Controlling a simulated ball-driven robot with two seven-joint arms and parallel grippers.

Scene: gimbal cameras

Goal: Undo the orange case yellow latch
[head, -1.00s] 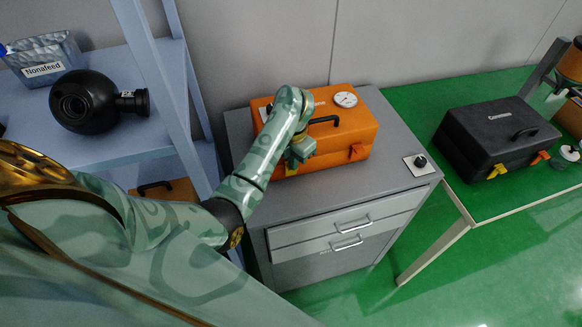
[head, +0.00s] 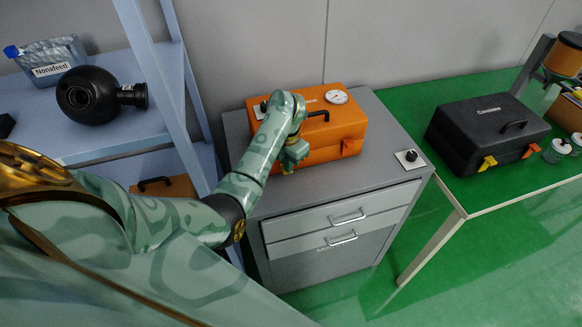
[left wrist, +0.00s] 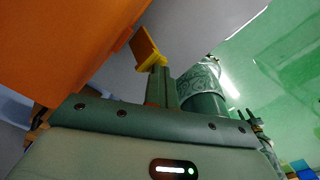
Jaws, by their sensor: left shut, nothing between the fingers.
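The orange case (head: 330,128) stands closed on a grey cabinet, with a black handle on its lid. An orange latch (head: 351,147) shows on the right of its front. The yellow latch is mostly hidden behind my left gripper (head: 290,168) in the head view. In the left wrist view the yellow latch (left wrist: 147,48) sticks out from the orange case (left wrist: 60,50). My left gripper (left wrist: 160,72) is shut and empty, its tips right at the latch's lower end; I cannot tell whether they touch. My right gripper is not in view.
The grey cabinet (head: 375,185) has a small knob panel (head: 410,158) at its right. A gauge (head: 336,96) sits on the orange case's lid. A black case (head: 488,132) with yellow and orange latches stands on the green table (head: 400,105). A blue shelf (head: 70,135) stands at left.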

